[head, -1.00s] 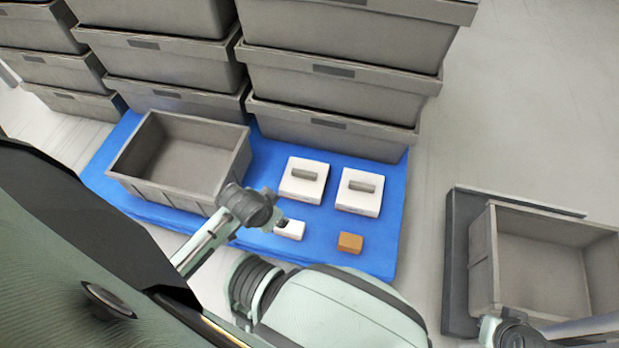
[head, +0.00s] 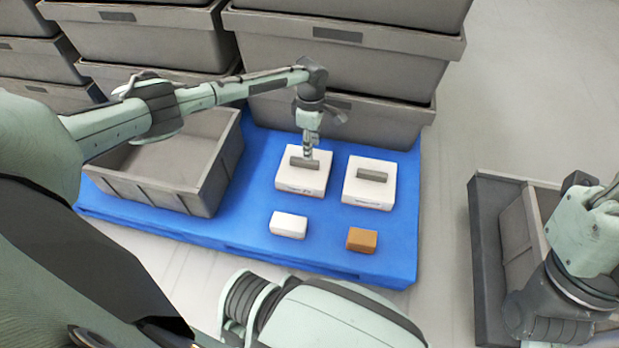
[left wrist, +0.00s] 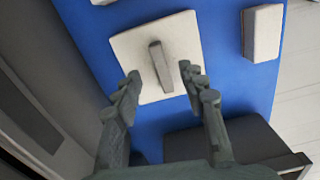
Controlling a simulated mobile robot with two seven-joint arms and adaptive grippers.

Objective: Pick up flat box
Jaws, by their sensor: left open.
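Two flat white boxes with grey handles on top lie side by side on the blue platform. My left gripper (head: 309,151) points down over the left flat box (head: 292,180). In the left wrist view, my open left gripper (left wrist: 160,82) has one finger to each side of the handle of a flat box (left wrist: 134,47). Nothing is between the fingers that I can see as gripped. The right flat box (head: 368,194) lies apart from it. Part of my right arm shows at the right edge of the head view, but its fingertips are not visible.
A small white box (head: 289,225) and a small orange-brown box (head: 362,240) lie at the front of the blue platform (head: 320,262). An open grey crate (head: 160,190) stands left. Stacked grey crates (head: 345,55) rise close behind. Another crate (head: 520,240) stands at right, partly hidden.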

